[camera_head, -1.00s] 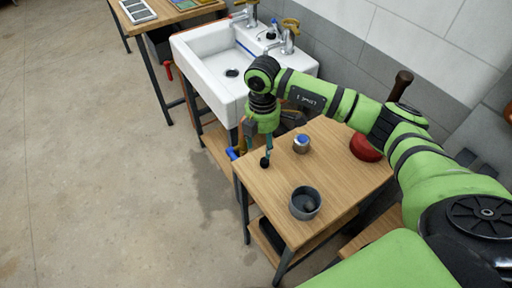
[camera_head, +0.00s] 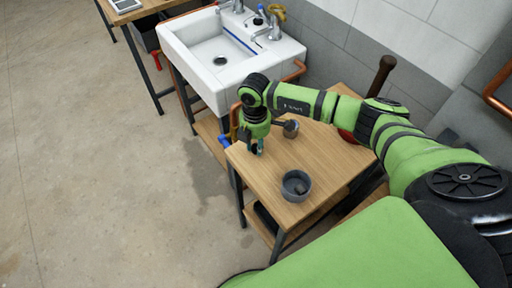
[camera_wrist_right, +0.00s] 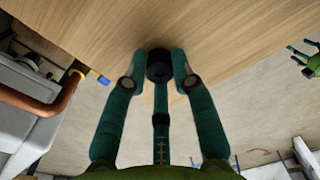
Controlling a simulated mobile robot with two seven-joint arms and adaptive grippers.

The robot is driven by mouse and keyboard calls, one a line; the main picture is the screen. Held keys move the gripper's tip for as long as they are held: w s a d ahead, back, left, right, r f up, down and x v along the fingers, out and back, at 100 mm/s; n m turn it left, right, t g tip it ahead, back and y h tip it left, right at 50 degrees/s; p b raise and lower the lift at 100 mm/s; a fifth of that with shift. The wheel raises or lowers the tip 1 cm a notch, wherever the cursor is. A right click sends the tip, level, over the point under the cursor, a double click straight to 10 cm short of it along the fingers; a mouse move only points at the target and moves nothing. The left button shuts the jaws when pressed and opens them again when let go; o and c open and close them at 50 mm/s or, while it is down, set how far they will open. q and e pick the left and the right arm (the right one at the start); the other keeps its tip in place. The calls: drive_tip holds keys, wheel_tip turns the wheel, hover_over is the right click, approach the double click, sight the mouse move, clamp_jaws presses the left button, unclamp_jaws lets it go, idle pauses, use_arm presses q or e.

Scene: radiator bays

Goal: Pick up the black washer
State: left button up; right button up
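The black washer (camera_wrist_right: 158,66) is a small dark round piece on the wooden table top. It shows in the right wrist view between the fingertips; in the head view the gripper largely hides it. My right gripper (camera_head: 256,147) is low over the table's near left part. In the right wrist view its teal fingers (camera_wrist_right: 160,65) stand apart around the washer, one each side and one below in the picture. I see no clear closing on it. My left gripper (camera_wrist_right: 303,52) shows small at the right edge of that view, its fingers spread and empty.
The small table (camera_head: 262,178) also holds a grey cup (camera_head: 296,186) with something dark inside, a small round container (camera_head: 290,129) and a red object (camera_head: 347,135). A white sink (camera_head: 198,73) stands beyond it. Copper pipe (camera_wrist_right: 70,92) and a blue-handled valve (camera_wrist_right: 103,79) lie near the table edge.

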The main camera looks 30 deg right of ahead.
drive_tip(key=o, duration=0.9)
